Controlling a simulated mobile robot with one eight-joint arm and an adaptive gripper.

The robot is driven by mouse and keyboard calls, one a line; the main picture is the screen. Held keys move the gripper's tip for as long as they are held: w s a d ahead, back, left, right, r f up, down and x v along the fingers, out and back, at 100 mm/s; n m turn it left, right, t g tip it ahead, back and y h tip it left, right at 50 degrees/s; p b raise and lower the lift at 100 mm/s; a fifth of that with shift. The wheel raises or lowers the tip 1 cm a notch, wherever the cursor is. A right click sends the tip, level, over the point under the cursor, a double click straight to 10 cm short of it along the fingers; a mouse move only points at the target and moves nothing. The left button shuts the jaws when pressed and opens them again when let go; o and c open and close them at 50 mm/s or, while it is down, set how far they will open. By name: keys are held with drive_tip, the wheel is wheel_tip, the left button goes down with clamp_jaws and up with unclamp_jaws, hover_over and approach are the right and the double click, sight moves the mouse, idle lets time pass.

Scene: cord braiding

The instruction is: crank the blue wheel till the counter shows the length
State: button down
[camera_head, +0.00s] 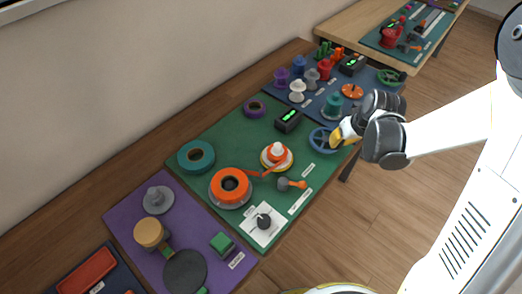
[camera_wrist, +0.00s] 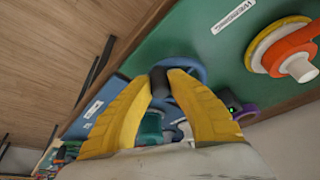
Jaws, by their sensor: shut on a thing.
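The blue wheel (camera_head: 321,140) lies at the right edge of the green mat in the head view. My gripper (camera_head: 338,136) is at its right side. In the wrist view, my yellow fingers (camera_wrist: 170,76) are shut on the wheel's dark crank handle (camera_wrist: 159,82). The blue wheel (camera_wrist: 190,70) shows behind the fingers, partly hidden by them. The counter (camera_head: 288,121) is a black box with a green lit display, behind and left of the wheel. Its digits are too small to read.
On the green mat (camera_head: 222,138) stand an orange spool (camera_head: 231,186), a white and orange cone on a disc (camera_head: 277,155), a teal ring (camera_head: 196,157) and a purple ring (camera_head: 255,107). A blue mat with several spools lies behind. Open floor is to the right.

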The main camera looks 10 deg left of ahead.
idle(0.3)
drive_tip(key=c, duration=1.3)
unclamp_jaws()
drive_tip(key=v, duration=1.2)
drive_tip(key=s+r+m+t, duration=0.1)
drive_tip(key=s+r, duration=0.1)
drive_tip(key=s, duration=0.3)
drive_tip(key=s+r+m+t+h, duration=0.1)
drive_tip(key=s+r, duration=0.1)
drive_tip(key=s, duration=0.3)
drive_tip(key=s+a+r+m, duration=0.1)
drive_tip(key=s+r, duration=0.2)
drive_tip(key=s, duration=0.2)
drive_tip(key=shift+m+t, duration=0.3)
drive_tip(key=shift+t, duration=0.1)
